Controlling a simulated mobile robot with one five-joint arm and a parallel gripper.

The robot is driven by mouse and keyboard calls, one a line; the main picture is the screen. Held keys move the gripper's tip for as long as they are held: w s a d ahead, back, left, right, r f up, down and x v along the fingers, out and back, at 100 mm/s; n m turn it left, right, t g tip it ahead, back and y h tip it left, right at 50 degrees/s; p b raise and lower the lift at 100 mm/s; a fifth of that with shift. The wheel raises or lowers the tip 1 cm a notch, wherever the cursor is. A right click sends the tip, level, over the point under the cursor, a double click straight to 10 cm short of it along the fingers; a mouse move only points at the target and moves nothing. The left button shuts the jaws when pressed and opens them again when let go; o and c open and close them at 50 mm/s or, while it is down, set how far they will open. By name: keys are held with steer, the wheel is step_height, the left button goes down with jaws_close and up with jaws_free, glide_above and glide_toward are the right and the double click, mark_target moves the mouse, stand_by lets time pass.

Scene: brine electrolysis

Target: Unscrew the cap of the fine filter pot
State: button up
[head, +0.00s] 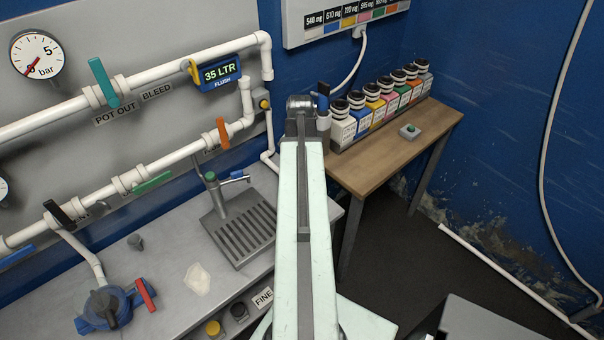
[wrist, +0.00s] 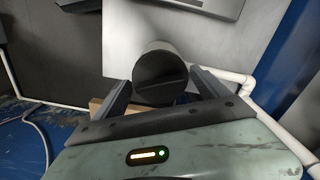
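A raised bar runs across the cap. My gripper (wrist: 161,77) is open, with one finger on each side of the cap and narrow gaps showing. I cannot tell how deep the cap sits between the fingers. In the head view my arm hides the gripper and the cylinder. A "FINE" label (head: 263,297) is on the bench front there.
A white pipe (wrist: 240,85) runs right of the cylinder in the wrist view. In the head view, the bench holds a drain grate (head: 240,238) and a blue housing (head: 108,306). A wooden table (head: 375,158) with several bottles stands behind my arm.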

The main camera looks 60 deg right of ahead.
steer(key=c, duration=1.2)
steer(key=n, duration=0.5)
steer(key=shift+n, duration=0.4)
steer(key=shift+c, duration=0.2)
steer(key=shift+n, duration=0.6)
steer(key=n, duration=0.4)
steer(key=shift+n, duration=0.3)
steer(key=shift+n, duration=0.9)
steer(key=shift+r+p, duration=3.1)
